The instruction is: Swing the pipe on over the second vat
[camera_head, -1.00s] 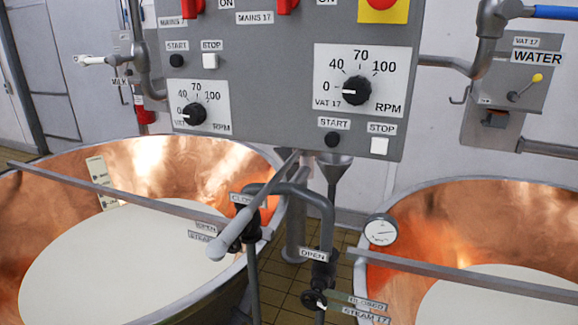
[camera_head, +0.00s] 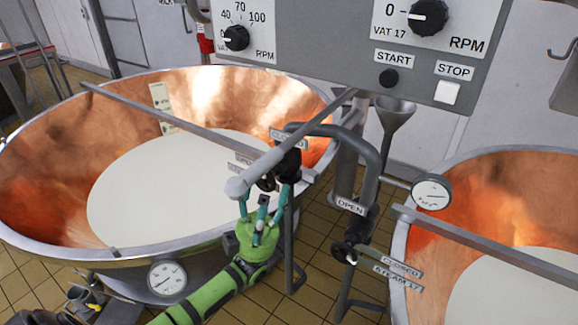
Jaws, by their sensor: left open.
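The grey pipe (camera_head: 295,145) slants from the post under the control panel down to a rounded end near the right rim of the left vat. The left copper vat (camera_head: 50,170) holds a pale liquid. The right copper vat (camera_head: 460,215) also holds pale liquid and is cut off by the picture edge. My left gripper (camera_head: 264,196), on a green arm with teal fingers, is open just below the pipe's end, by the black steam valve. I cannot tell whether a finger touches the pipe. My right gripper is not in view.
The control panel (camera_head: 330,50) overhangs behind the pipe. A bent steam pipe (camera_head: 371,150), a grey funnel (camera_head: 394,115) and a gauge (camera_head: 431,192) stand between the vats. Flat bars cross both vats. Tiled floor (camera_head: 318,245) shows in the gap.

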